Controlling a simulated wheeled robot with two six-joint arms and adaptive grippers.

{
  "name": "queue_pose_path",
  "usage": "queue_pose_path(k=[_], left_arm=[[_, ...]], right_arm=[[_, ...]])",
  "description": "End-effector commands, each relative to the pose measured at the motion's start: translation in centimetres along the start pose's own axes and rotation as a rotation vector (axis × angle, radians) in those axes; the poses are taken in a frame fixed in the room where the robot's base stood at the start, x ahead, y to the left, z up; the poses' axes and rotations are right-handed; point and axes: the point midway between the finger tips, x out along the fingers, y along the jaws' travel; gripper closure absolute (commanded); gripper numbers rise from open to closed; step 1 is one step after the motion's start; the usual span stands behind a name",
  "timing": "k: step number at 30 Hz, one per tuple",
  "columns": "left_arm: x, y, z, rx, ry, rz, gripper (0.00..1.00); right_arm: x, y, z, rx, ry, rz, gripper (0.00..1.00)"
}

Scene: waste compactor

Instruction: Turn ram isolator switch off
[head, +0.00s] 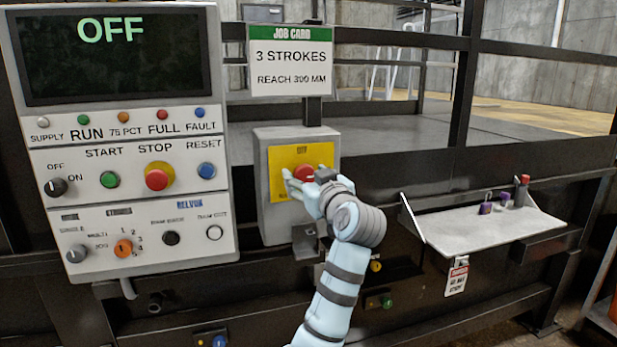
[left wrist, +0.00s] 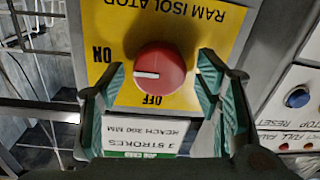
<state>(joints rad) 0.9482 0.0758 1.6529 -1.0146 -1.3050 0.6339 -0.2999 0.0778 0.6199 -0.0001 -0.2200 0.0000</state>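The ram isolator switch is a round red knob (left wrist: 160,70) on a yellow plate (left wrist: 215,22) marked ON and OFF. The wrist view shows it upside down; the knob's white line points toward the ON side. In the head view the knob (head: 304,172) is on a grey box (head: 268,220), partly hidden by my gripper. My left gripper (head: 306,187) is at the knob. Its open fingers (left wrist: 160,85) stand either side of the knob with small gaps visible. Contact cannot be told. My right gripper is not in view.
Left of the box is a control panel (head: 130,215) with buttons and a screen (head: 112,55) reading OFF. A job card (head: 291,62) hangs above the box. A shelf (head: 480,230) with padlocks (head: 486,208) is at the right. Dark rails cross behind.

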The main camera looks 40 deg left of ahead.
Motion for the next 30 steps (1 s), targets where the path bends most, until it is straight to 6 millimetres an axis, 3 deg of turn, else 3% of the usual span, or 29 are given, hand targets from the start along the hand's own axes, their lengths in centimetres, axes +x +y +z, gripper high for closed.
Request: queue_pose_path(k=[1, 8, 20, 30], left_arm=[[0.0, 0.0, 0.0, 0.000, 0.000, 0.000, 0.53], [0.0, 0.0, 0.0, 0.001, 0.000, -0.001, 0.89], [0.0, -0.1, 0.2, -0.066, -0.004, -0.002, 0.89], [0.0, -0.2, 0.3, -0.312, -0.016, -0.004, 0.89]], right_arm=[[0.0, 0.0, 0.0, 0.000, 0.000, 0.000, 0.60], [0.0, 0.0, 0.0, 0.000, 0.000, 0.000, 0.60], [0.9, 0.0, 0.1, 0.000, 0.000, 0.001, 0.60], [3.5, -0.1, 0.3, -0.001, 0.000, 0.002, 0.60]])
